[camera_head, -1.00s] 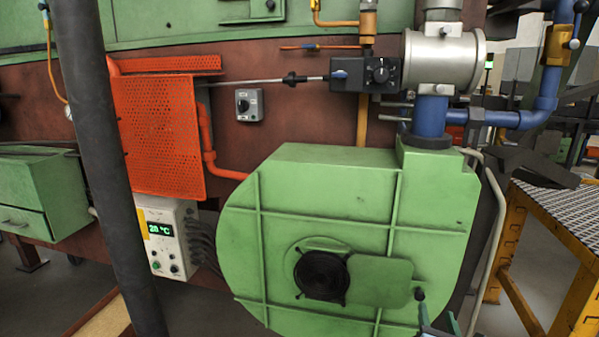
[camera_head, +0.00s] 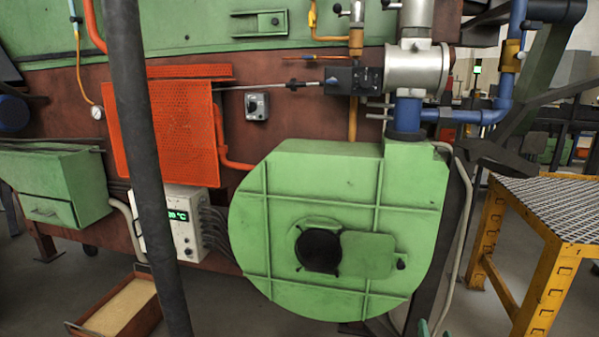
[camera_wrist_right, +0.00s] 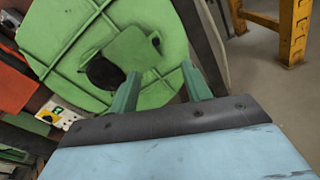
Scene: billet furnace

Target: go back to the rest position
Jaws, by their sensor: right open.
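My right gripper (camera_head: 435,329) barely shows at the bottom edge of the head view, below the green blower housing (camera_head: 285,200). In the right wrist view its two green fingers (camera_wrist_right: 163,86) stand apart with nothing between them. The blower's round dark inlet (camera_head: 318,250) has a green cover plate (camera_head: 367,255) to its right, with a dark knob (camera_head: 401,263). In the wrist view the knob (camera_wrist_right: 156,40) lies beyond the fingers, apart from them. My left gripper is not in view.
A yellow stand with a grating top (camera_head: 548,290) is at the right. A control box with a display (camera_head: 188,236) and a sand-filled tray (camera_head: 120,308) are at the left. A dark vertical post (camera_head: 140,150) crosses the left side. Floor shows in front of the blower.

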